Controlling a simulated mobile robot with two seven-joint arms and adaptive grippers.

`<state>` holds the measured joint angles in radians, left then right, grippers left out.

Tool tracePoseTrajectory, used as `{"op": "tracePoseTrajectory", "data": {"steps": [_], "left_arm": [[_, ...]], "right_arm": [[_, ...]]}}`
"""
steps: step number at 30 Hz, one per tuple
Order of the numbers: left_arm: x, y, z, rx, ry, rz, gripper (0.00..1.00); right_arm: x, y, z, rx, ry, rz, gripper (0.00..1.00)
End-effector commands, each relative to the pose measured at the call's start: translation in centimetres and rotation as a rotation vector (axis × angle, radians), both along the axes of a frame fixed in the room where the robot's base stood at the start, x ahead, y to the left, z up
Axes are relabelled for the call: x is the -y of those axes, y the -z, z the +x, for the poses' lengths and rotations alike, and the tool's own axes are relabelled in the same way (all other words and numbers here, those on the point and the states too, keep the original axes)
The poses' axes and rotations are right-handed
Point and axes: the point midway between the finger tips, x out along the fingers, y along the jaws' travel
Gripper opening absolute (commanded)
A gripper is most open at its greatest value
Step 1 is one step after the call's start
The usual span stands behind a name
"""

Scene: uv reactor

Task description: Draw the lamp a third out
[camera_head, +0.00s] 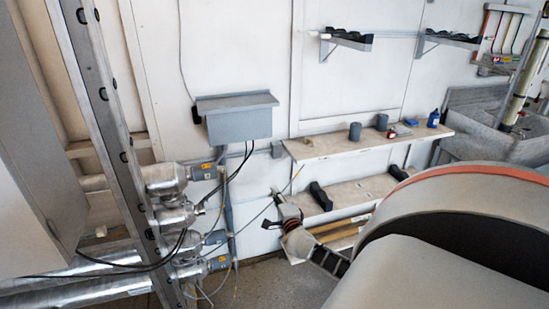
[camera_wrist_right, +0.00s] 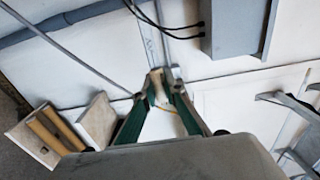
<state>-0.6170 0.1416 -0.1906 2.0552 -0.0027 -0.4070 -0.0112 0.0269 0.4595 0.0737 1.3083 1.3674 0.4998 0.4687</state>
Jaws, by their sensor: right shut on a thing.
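In the head view my right gripper (camera_head: 276,195) is in front of the white wall, to the right of the reactor's metal cylinders (camera_head: 165,180). In the right wrist view the gripper (camera_wrist_right: 158,88) has its green fingers closed on a small pale piece (camera_wrist_right: 155,80). I cannot tell whether this piece is the lamp's end. A thin yellow lead (camera_wrist_right: 171,122) shows between the fingers. Grey end caps (camera_head: 203,171) with orange labels sit on the right ends of some cylinders. I cannot make out a lamp tube clearly. My left gripper is not in view.
A grey wall box (camera_head: 238,124) hangs above the gripper, with black cables (camera_head: 240,160) running down to the cylinders. A shelf (camera_head: 350,146) with cups and a lower shelf (camera_head: 345,195) stand to the right. A metal post (camera_head: 108,120) stands at left.

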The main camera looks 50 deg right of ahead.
Motion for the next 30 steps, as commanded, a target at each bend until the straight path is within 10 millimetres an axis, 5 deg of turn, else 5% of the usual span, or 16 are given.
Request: {"op": "tracePoseTrajectory", "data": {"steps": [22, 25, 30], "left_arm": [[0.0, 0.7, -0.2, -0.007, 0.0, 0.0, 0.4], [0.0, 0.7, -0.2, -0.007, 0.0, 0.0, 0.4], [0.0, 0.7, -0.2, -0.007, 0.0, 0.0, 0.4]], "right_arm": [[3.3, -0.1, -2.0, 0.001, 0.001, 0.0, 0.0], [3.3, -0.1, -2.0, 0.001, 0.001, 0.0, 0.3], [3.2, -0.1, -2.0, 0.001, 0.001, 0.0, 0.3]]}}
